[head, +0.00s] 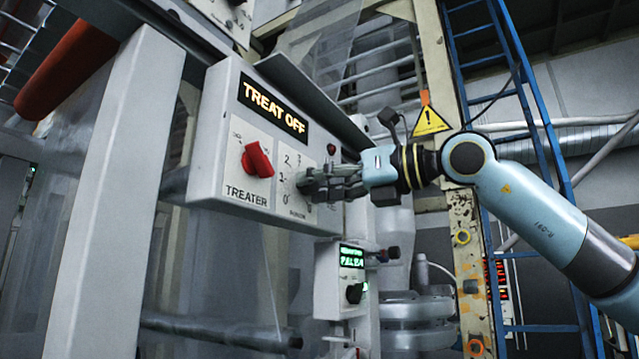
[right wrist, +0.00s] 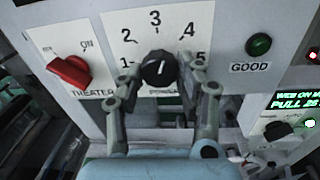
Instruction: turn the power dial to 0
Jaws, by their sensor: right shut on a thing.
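The black power dial (right wrist: 158,69) sits on a white scale plate with numbers in the right wrist view. Its white mark points up, roughly toward the 3. My right gripper (right wrist: 168,76) is shut on the dial, with one finger on each side of it. The label under the dial is partly hidden by the fingers. My left gripper is not in view.
The red TREATER knob (head: 257,160) is left of the dial on the same grey panel (head: 214,130), under a lit TREAT OFF sign (head: 273,107). A green GOOD lamp (right wrist: 258,45) is to the right. A smaller box (head: 341,280) with a green display hangs below.

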